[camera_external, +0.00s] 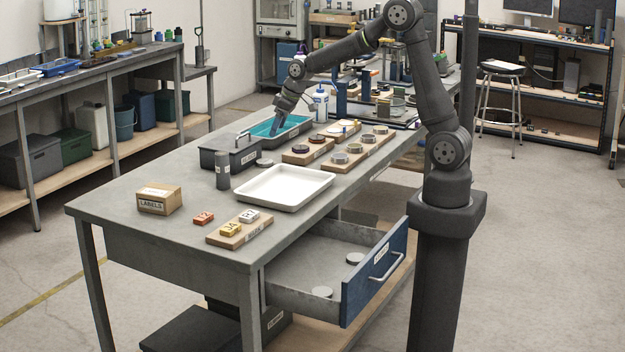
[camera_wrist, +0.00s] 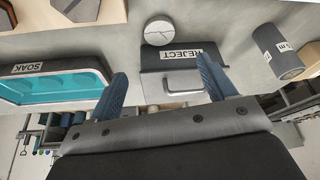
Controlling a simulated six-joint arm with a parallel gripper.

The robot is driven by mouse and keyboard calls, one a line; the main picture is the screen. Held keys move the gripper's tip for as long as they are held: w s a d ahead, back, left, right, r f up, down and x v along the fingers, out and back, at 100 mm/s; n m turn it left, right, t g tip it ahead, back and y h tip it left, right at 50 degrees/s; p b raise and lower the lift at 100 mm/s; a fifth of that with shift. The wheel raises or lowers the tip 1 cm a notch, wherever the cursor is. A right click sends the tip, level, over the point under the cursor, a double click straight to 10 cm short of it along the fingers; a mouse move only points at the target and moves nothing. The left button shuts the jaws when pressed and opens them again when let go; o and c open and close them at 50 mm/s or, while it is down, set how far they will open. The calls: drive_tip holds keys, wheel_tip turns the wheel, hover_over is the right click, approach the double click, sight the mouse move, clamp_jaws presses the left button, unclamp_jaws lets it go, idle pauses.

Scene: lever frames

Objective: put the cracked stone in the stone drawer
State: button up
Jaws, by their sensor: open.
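A round grey stone (camera_wrist: 159,33) with thin dark lines across its top lies on the bench next to the REJECT box. It also shows in the external view (camera_external: 264,162), too small there to make out the lines. The blue-fronted drawer (camera_external: 374,275) under the bench is pulled open, with two pale round stones (camera_external: 355,258) lying apart inside; its label is too small to read. My gripper (camera_wrist: 160,70) is open and empty, its blue fingers apart above the bench. In the external view my gripper (camera_external: 274,128) hangs by the teal SOAK tray, away from the drawer.
The lidded REJECT box (camera_external: 229,157), a dark cylinder (camera_external: 222,170) and the SOAK tray (camera_external: 290,127) stand near the stone. An empty white tray (camera_external: 284,187) lies mid-bench. Wooden boards (camera_external: 352,150) hold several discs. A LABELS box (camera_external: 159,198) stands at front left.

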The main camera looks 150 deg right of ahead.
approach(265, 161)
drive_tip(key=x, duration=0.2)
drive_tip(key=shift+s+d+f, duration=0.2)
drive_tip(key=shift+d+f, duration=0.15)
drive_tip(key=shift+x, duration=2.55)
drive_tip(key=shift+w+a, duration=0.1)
drive_tip(key=shift+w, duration=0.05)
drive_tip(key=c, duration=1.2)
drive_tip(key=shift+r, duration=0.55)
drive_tip(key=r, duration=0.1)
drive_tip(key=s+r, duration=0.1)
drive_tip(key=r, duration=0.1)
drive_tip(key=shift+a+r, duration=0.15)
drive_tip(key=shift+r, duration=0.15)
drive_tip(key=s+a+r, duration=0.1)
drive_tip(key=s+r, duration=0.1)
drive_tip(key=s, duration=0.1)
drive_tip(key=s+a+r, duration=0.2)
drive_tip(key=s, duration=0.1)
drive_tip(key=s+a+r, duration=0.1)
drive_tip(key=s+r, duration=0.1)
drive_tip(key=s, duration=0.1)
drive_tip(key=shift+s+a+r, duration=0.1)
drive_tip(key=shift+s+a, duration=0.15)
drive_tip(key=shift+a, duration=0.15)
